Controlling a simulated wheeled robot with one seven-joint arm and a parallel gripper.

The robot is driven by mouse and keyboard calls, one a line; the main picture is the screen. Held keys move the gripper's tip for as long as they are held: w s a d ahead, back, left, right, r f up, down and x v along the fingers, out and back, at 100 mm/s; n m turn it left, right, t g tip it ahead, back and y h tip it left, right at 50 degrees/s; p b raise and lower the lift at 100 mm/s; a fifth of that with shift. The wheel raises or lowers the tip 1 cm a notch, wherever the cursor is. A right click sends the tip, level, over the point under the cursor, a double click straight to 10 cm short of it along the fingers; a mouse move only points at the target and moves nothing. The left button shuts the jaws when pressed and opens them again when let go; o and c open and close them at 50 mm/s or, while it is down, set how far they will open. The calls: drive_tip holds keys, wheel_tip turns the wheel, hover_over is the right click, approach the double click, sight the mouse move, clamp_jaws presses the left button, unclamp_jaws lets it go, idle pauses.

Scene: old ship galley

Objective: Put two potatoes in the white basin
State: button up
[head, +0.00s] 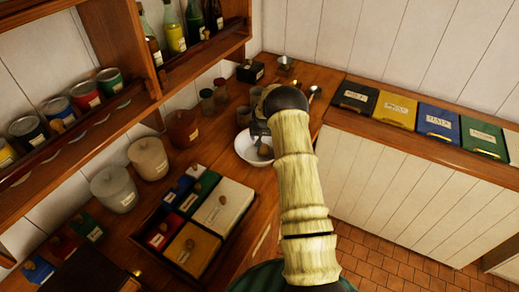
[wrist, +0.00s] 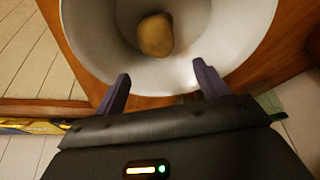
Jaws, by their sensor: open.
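The white basin (head: 243,146) stands on the wooden counter, partly hidden by my arm in the head view. In the wrist view its white inner wall (wrist: 95,30) fills the upper part. One brown potato (wrist: 156,35) lies inside the basin. It also shows in the head view (head: 265,150), small, beside my gripper. My gripper (wrist: 161,78) is open and empty, with its two dark fingers apart over the near rim of the basin. The potato is beyond the fingertips, not between them. I cannot make out a second potato for certain.
A dark tray (head: 136,235) of boxes stands on the counter at the lower middle; small brown ovals on several boxes are unclear. Lidded canisters (head: 114,190), small jars (head: 207,101) and a shelf (head: 110,115) of tins line the left. Flat boxes (head: 398,110) lie on the right ledge.

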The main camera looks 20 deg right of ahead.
drive_tip(key=b+v, duration=0.5)
drive_tip(key=v, duration=1.2)
drive_tip(key=shift+b, duration=0.3)
drive_tip(key=shift+a, duration=0.1)
drive_tip(key=shift+s, duration=0.1)
drive_tip(key=s+a+n, duration=0.1)
drive_tip(key=s+a, duration=0.5)
drive_tip(key=s, duration=0.4)
drive_tip(key=s+a+n+g+y, duration=0.1)
drive_tip(key=s+a, duration=0.4)
drive_tip(key=s, duration=0.5)
drive_tip(key=s+a+n, duration=0.3)
drive_tip(key=s+a, duration=0.3)
drive_tip(key=s, duration=0.5)
drive_tip(key=shift+a+y, duration=0.3)
drive_tip(key=shift+y, duration=0.1)
drive_tip(key=shift+f, duration=0.15)
